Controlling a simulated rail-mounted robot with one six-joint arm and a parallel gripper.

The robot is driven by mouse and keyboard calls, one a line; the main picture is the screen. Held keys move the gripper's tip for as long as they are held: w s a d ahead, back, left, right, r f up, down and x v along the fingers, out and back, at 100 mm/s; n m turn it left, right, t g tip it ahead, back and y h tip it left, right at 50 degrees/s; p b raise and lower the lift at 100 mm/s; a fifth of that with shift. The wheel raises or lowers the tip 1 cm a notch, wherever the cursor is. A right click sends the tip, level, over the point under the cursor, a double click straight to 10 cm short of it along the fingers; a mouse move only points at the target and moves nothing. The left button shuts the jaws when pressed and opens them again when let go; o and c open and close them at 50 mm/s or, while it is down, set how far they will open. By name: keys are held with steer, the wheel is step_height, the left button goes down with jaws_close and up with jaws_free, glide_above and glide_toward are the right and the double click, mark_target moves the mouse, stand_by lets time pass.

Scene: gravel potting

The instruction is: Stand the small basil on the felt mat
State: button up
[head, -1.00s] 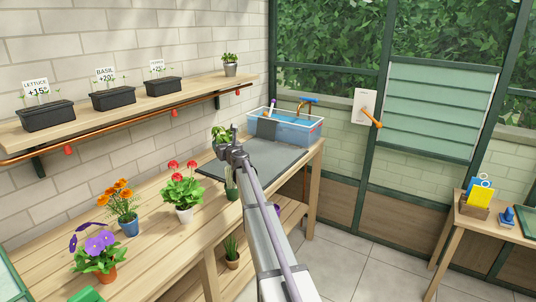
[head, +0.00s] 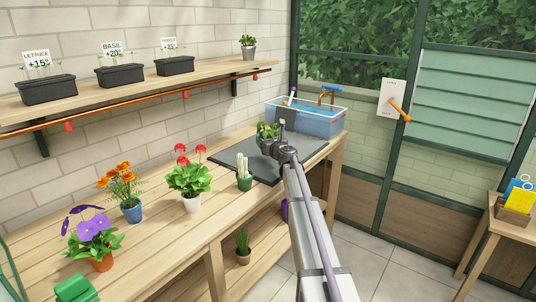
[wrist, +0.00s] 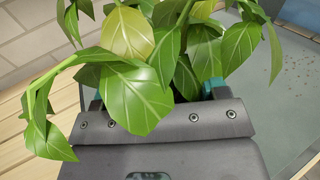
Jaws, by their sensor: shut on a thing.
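A leafy green plant, which I take to be the small basil (head: 267,130), is held in my gripper (head: 280,146). In the wrist view, its broad leaves (wrist: 137,95), one of them yellowish, fill the space in front of the jaws and one stem droops at the left. The leaves hide its pot and most of the fingers. The dark grey mat (head: 228,157) lies flat on the far end of the bench. My gripper and the plant show over the mat's right part; I cannot tell their height above it.
A green pot with white sticks (head: 245,181) stands by the mat's front edge. A red-flowered plant (head: 190,178) is left of it. The mat's left part is clear.

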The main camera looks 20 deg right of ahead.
step_height(320, 180, down, 4)
steer(key=b, duration=0.2)
steer(key=shift+r+b, duration=0.15)
steer(key=shift+b, duration=0.2)
steer(key=shift+r+p, duration=0.3)
steer(key=shift+r, duration=0.05)
steer(key=shift+f, duration=0.25)
steer(key=o, duration=1)
steer(key=shift+r, duration=0.1)
steer(key=shift+r, duration=0.2)
steer(key=s, duration=1.2)
steer(key=shift+d, duration=0.15)
steer(key=shift+f, duration=0.1)
